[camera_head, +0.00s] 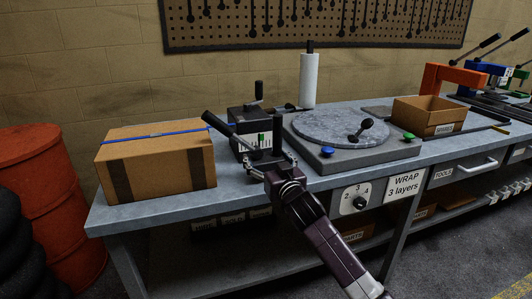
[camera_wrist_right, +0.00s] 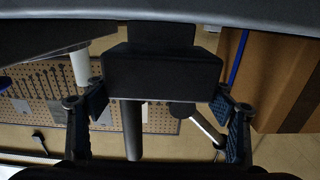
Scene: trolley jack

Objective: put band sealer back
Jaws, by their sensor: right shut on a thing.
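The band sealer shows as a dark tool with long black handles (camera_head: 222,132) at the front edge of the bench, right of the carton. In the right wrist view its black block (camera_wrist_right: 162,75) fills the space between the fingers. My right gripper (camera_head: 277,166) is shut on it, and the fingers hide part of it. I cannot tell whether it touches the bench top. The cardboard carton (camera_head: 160,162) carries a blue band (camera_head: 165,131) across its top. My left gripper is not in view.
Behind the sealer stands a dark boxy device (camera_head: 250,122). Right of it is a turntable (camera_head: 340,126) with a blue knob and a green knob. A white roll (camera_head: 309,80) stands behind. An open cardboard bin (camera_head: 428,117) and an orange press (camera_head: 455,77) are farther right. A pegboard (camera_head: 320,22) hangs behind.

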